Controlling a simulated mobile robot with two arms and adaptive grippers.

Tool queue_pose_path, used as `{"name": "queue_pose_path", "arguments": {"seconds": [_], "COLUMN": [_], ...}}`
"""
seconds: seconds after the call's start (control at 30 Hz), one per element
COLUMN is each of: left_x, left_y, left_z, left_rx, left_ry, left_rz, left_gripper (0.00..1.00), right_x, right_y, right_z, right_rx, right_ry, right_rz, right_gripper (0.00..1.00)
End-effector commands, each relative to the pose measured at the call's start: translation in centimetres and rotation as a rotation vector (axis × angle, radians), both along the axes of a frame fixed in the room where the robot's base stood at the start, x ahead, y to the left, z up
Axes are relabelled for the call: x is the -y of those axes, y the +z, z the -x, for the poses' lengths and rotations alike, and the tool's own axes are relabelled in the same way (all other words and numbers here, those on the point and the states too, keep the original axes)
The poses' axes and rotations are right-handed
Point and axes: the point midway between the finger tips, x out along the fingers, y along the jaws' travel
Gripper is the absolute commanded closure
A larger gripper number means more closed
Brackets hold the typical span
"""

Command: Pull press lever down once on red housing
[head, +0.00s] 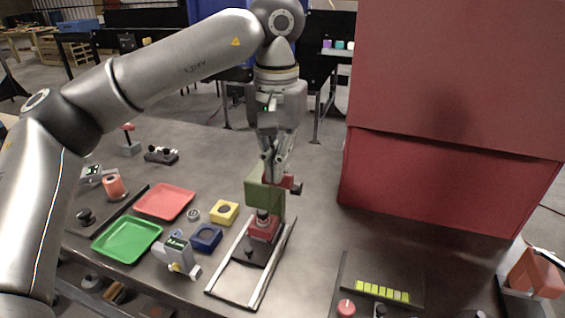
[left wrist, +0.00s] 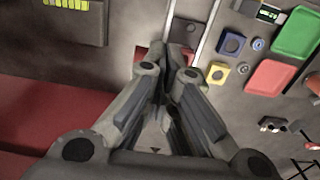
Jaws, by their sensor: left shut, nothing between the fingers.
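The green press (head: 265,196) stands on a dark base with two pale rails. A red housing (head: 263,231) sits low on it, under the dark press ram. A short red lever part with a black knob (head: 297,189) sticks out near the press top. My left gripper (head: 275,174) is shut and empty, pointing down right at the press top by the lever. It hides part of the press top, and I cannot tell whether it touches the lever. In the left wrist view the closed fingers (left wrist: 168,65) cover most of the press; a red patch shows beside them.
A red tray (head: 165,201), a green tray (head: 127,239), yellow block (head: 224,212), blue block (head: 206,238) and grey meter (head: 177,255) lie left of the press. A large red cabinet (head: 450,185) stands to the right. A panel with yellow-green cells (head: 383,291) is at front right.

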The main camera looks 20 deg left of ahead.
Motion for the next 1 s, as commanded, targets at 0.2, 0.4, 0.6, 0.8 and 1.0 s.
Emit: {"name": "queue_pose_path", "arguments": {"seconds": [0.2, 0.4, 0.6, 0.8, 1.0], "left_x": [0.0, 0.0, 0.0, 0.0, -0.1], "left_y": [-0.8, -1.6, -1.7, -1.7, -2.2], "left_z": [0.4, 1.1, 1.4, 1.4, 1.6], "left_rx": [-0.001, -0.001, -0.002, -0.002, -0.002], "left_ry": [-0.002, -0.001, -0.001, -0.001, -0.001], "left_rz": [-0.001, -0.001, -0.001, -0.001, -0.001], "left_gripper": [1.0, 1.0, 1.0, 1.0, 1.0], "right_x": [0.1, 0.2, 0.2, 0.2, 0.3], "right_y": [-0.8, -1.6, -1.8, -1.7, -2.2], "right_z": [0.0, 0.0, 0.0, 0.0, 0.0], "right_rx": [0.0, -0.001, 0.0, 0.0, 0.0], "right_ry": [0.0, 0.001, 0.001, 0.001, 0.001], "right_rz": [0.001, 0.002, 0.003, 0.003, 0.003], "right_gripper": [0.6, 0.6, 0.6, 0.6, 0.6]}}
